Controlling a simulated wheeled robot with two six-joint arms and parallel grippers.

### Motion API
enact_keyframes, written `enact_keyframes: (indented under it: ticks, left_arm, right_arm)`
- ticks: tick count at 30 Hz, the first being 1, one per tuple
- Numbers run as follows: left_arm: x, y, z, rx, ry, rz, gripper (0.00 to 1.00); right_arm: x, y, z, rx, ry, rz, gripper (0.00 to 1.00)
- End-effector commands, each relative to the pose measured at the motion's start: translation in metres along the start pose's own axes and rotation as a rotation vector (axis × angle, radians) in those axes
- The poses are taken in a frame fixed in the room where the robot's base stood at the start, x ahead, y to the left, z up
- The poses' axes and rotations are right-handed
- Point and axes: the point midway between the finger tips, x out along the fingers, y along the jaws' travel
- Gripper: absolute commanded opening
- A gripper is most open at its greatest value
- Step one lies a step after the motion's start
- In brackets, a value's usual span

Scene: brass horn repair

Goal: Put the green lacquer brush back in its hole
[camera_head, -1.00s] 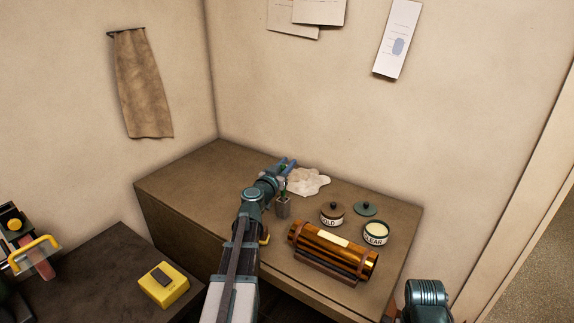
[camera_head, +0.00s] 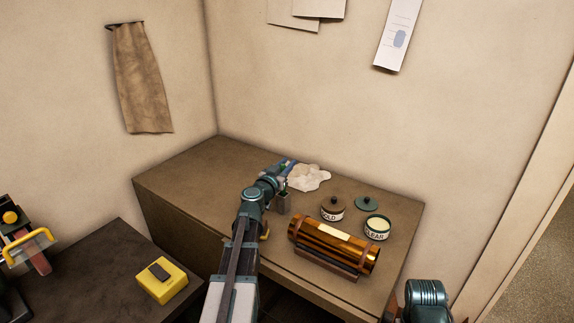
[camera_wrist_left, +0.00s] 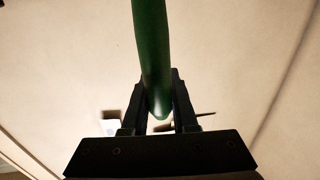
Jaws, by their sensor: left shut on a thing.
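The green lacquer brush (camera_wrist_left: 153,55) fills the middle of the left wrist view, its smooth rounded handle between my fingers. My left gripper (camera_wrist_left: 160,108) is shut on it. In the head view, my left gripper (camera_head: 287,168) is over the back middle of the bench, just above a small grey upright block (camera_head: 284,204). A bit of green shows between gripper and block. My arm covers part of the block, and I cannot see its hole or whether the brush's lower end is in it. My right gripper is out of view.
A crumpled white cloth (camera_head: 308,177) lies right behind the block. The brown-lidded jar (camera_head: 333,210), open CLEAR jar (camera_head: 377,228), loose green lid (camera_head: 367,203) and brass tube on its cradle (camera_head: 334,244) stand to the right. The bench's left back is bare.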

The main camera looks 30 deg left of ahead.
Motion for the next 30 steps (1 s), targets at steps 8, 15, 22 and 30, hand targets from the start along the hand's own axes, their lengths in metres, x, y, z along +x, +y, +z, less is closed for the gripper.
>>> enact_keyframes:
  ticks: [8, 15, 22, 30]
  left_arm:
    - [0.0000, 0.0000, 0.0080, 0.000, 0.000, 0.000, 0.00]
    - [0.0000, 0.0000, 0.0092, 0.000, 0.000, 0.000, 0.46]
    - [0.0000, 0.0000, 0.0092, 0.000, 0.000, 0.000, 0.62]
    - [-0.0029, 0.0015, 0.0092, 0.000, 0.000, 0.000, 0.62]
  right_arm:
    - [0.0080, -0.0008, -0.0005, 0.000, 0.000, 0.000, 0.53]
    - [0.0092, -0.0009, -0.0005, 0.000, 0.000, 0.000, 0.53]
    - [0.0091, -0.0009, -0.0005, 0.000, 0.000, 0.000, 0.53]
    - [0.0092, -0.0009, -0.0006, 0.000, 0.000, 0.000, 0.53]
